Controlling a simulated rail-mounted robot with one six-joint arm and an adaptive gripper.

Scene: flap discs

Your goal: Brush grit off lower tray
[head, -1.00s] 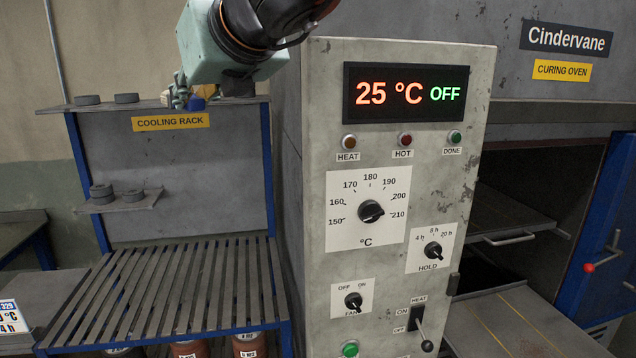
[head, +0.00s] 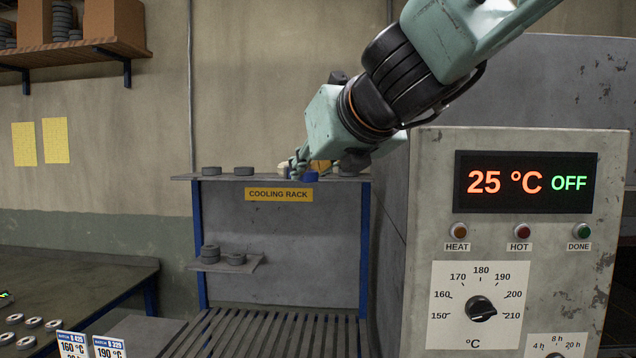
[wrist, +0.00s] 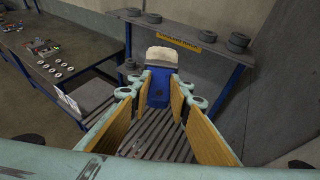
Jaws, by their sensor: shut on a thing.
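My gripper (head: 300,166) is at the top shelf of the cooling rack in the head view. In the wrist view my gripper (wrist: 160,88) has its two tan-padded fingers around a brush (wrist: 159,92) with a blue body and cream bristles. It is shut on the brush, and the bristles point away from my wrist. In the head view only a blue bit of the brush (head: 311,177) and some cream show beside the fingers. I cannot tell whether the brush touches the shelf.
The cooling rack (head: 282,240) has dark discs (head: 243,171) on its top shelf and on a small lower shelf (head: 225,264). The oven's control panel (head: 500,236) stands close on the right. A bench (head: 90,270) with several discs is at the left.

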